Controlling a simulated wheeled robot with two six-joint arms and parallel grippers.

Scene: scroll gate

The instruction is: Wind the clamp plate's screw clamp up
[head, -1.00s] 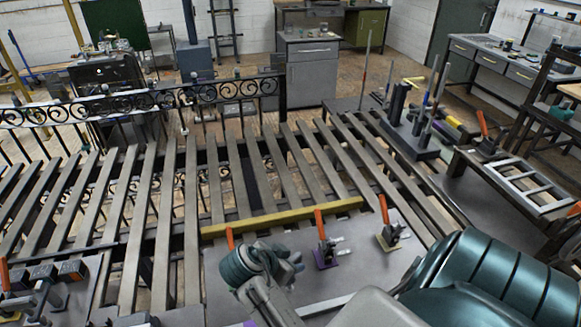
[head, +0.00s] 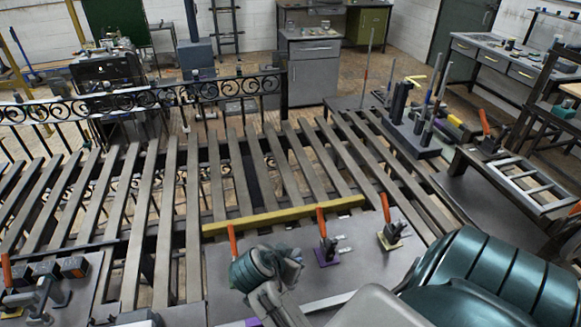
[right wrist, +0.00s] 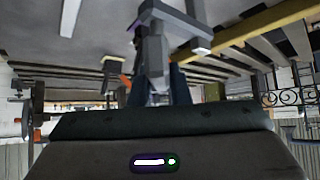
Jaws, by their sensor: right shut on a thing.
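The grey clamp plate (head: 375,270) lies at lower centre in the head view, beside a yellow bar (head: 283,216). On it stand two orange-handled toggle clamps, a purple-based one (head: 325,247) and a yellow-based one (head: 390,232). Another orange handle (head: 232,243) rises behind my right gripper (head: 265,270). My right gripper is low over the plate's left part, its arm coming from lower right. In the right wrist view its fingers are shut around a grey upright part of the screw clamp (right wrist: 155,55). The grip and the clamp's lower part are largely hidden. My left gripper is not in view.
Long grey slats (head: 165,200) run across the frame, with a black scroll railing (head: 180,95) behind. A block with upright rods (head: 410,130) stands at right. More clamps (head: 45,285) sit at lower left. A ladder-like rack (head: 520,185) lies far right.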

